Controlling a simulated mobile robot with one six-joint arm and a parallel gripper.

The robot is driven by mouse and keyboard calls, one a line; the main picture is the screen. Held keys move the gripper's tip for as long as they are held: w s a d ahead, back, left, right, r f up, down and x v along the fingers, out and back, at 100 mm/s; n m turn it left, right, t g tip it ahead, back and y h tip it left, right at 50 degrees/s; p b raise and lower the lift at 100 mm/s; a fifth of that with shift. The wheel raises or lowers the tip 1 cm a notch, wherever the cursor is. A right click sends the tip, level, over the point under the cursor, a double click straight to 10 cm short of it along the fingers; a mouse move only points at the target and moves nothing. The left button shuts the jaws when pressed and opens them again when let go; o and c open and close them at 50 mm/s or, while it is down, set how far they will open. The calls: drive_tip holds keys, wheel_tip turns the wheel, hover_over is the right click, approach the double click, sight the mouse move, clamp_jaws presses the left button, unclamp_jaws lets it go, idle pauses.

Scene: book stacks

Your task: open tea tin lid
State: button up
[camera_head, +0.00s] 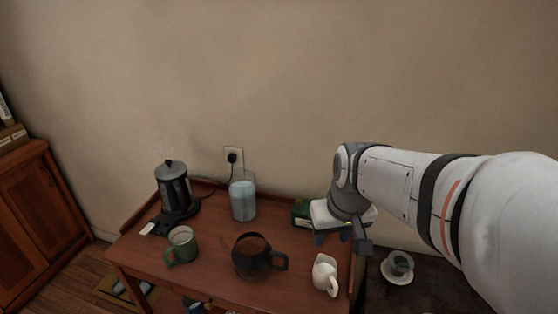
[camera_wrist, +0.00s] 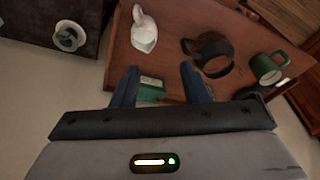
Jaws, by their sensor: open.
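The tea tin (camera_head: 301,212) is a small green box at the back right of the wooden tea table, partly hidden behind my gripper (camera_head: 333,238). In the wrist view the green tin (camera_wrist: 152,88) shows between the two blue fingers of my gripper (camera_wrist: 159,68). The fingers are apart and nothing is held. I cannot tell how far the tin lies beyond the fingertips. The lid is too small and too dark to make out clearly.
The table (camera_head: 205,262) also holds a kettle (camera_head: 174,188), a glass jar (camera_head: 243,200), a green mug (camera_head: 181,246), a dark teapot (camera_head: 252,256) and a white pitcher (camera_head: 325,274). A cup on a saucer (camera_head: 397,268) stands to the right. The wall is close behind.

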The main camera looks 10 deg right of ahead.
drive_tip(key=w+f+n, duration=0.1)
drive_tip(key=w+f, duration=0.1)
drive_tip(key=w, duration=0.7)
drive_tip(key=w+f+n, duration=0.1)
drive_tip(key=w+f, duration=0.1)
drive_tip(key=w, duration=0.7)
drive_tip(key=n+t+y+b, duration=0.1)
drive_tip(key=n, duration=0.1)
approach(300, 201)
drive_tip(key=x, duration=0.5)
drive_tip(key=w+x, duration=0.1)
drive_tip(key=x, duration=0.2)
drive_tip(key=shift+s, duration=0.1)
clamp_jaws()
drive_tip(key=shift+a, duration=0.15)
drive_tip(key=shift+b, duration=0.3)
